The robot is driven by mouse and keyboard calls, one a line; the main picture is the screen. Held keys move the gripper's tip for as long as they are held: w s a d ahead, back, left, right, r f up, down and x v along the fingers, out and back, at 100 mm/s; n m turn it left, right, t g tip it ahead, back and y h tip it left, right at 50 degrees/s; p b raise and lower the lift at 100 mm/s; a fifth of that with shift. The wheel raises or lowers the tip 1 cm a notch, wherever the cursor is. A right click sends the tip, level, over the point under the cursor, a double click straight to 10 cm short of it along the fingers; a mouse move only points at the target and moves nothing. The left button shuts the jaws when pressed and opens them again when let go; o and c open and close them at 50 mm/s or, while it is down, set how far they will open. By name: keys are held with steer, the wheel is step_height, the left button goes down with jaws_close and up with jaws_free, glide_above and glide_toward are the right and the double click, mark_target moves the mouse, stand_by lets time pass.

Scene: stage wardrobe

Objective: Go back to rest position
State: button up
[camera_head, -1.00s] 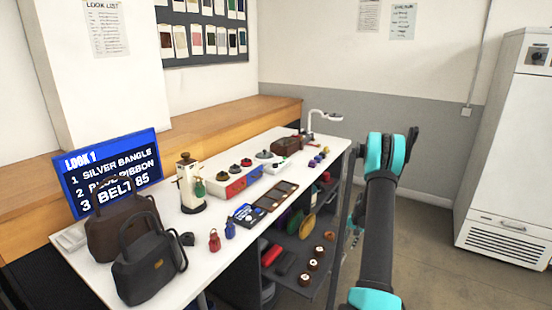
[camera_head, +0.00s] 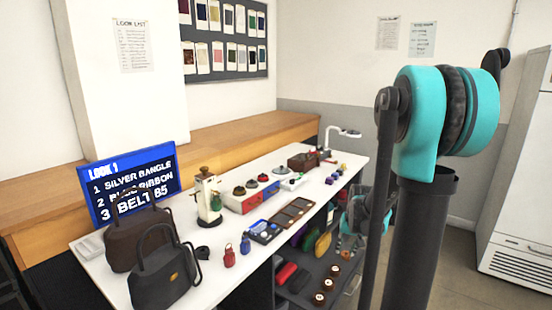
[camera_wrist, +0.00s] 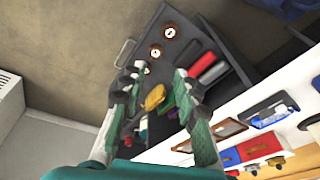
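My gripper (camera_wrist: 156,78) shows in the wrist view with its two green-padded fingers spread apart. Nothing is held between them. Behind the gap are the dark lower shelf (camera_wrist: 160,92) and a yellow item (camera_wrist: 154,97), which look farther away than the fingertips. In the head view my arm stands upright at the right, with a teal joint high in the picture.
The white table (camera_head: 207,272) carries two handbags (camera_head: 165,275), a blue look sign (camera_head: 128,182), a lamp (camera_head: 345,132) and small accessories. Several spools (camera_head: 319,298) lie on the shelf below. A white cabinet (camera_head: 520,190) stands at the right. Floor (camera_head: 455,270) between is clear.

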steer(key=s+a+n, duration=0.1)
steer(key=s+a, duration=0.1)
steer(key=s, duration=0.7)
steer(key=s+a+n+t, duration=0.1)
steer(key=s+a, duration=0.2)
steer(key=s, duration=0.6)
steer(key=shift+s+a+n, duration=0.25)
steer(key=shift+s+n, duration=0.05)
steer(key=shift+n, duration=0.1)
